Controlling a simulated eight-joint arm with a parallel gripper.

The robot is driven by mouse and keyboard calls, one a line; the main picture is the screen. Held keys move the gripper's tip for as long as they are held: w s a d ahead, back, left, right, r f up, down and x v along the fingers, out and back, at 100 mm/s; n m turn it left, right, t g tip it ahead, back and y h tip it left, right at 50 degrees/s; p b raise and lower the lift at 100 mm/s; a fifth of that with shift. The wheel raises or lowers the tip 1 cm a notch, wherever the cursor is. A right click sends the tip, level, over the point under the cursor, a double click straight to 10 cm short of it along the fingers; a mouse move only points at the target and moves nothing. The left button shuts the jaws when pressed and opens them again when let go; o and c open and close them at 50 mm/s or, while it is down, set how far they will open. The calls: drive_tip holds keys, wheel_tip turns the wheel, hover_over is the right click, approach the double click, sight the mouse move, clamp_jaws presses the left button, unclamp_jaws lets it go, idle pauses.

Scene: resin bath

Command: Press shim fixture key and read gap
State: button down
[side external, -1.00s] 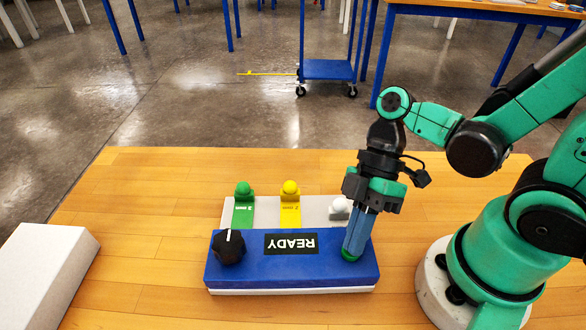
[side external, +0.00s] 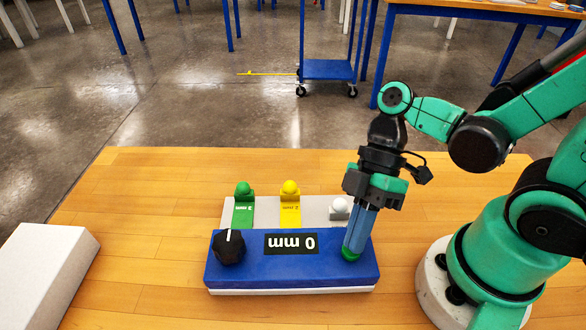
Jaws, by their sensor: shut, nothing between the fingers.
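The blue shim fixture (side external: 290,272) sits on the wooden table. A green key (side external: 350,255) is at the fixture's right end. My gripper (side external: 352,247) is shut and points down, its fingertips at the green key, touching or just above it. A black knob (side external: 229,247) with a white mark is at the fixture's left end. Behind, on a grey plate (side external: 263,210), stand a green shim (side external: 243,205), a yellow shim (side external: 290,203) and a white-knobbed shim (side external: 340,208), the last partly hidden by my gripper.
A white block (side external: 45,265) lies at the table's left front. The wooden table (side external: 150,200) is clear between the block and the fixture. A blue cart (side external: 328,69) stands on the floor beyond the table.

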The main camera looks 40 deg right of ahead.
sight(341, 205)
drive_tip(key=shift+r, duration=0.3)
drive_tip(key=shift+r, duration=0.1)
drive_tip(key=shift+r, duration=2.4)
drive_tip(key=w+d+m+t+h, duration=0.1)
drive_tip(key=w+m, duration=0.1)
drive_tip(key=w+d+f+m+t+h, duration=0.1)
drive_tip(key=w+d+m+t, duration=0.1)
drive_tip(key=m, duration=0.1)
drive_tip(key=w+d+m+t+h, duration=0.1)
drive_tip(key=w+m+t, duration=0.1)
drive_tip(key=shift+d+f, duration=0.2)
drive_tip(key=shift+f, duration=0.05)
drive_tip(key=w+d+r+m+t+h, duration=0.2)
drive_tip(key=w+d+m+t+h, duration=0.1)
drive_tip(key=w+d+m+t, duration=0.1)
drive_tip(key=shift+w+d+r+m+t+h, duration=0.35)
drive_tip(key=shift+w+m+t, duration=0.2)
drive_tip(key=shift+m, duration=0.55)
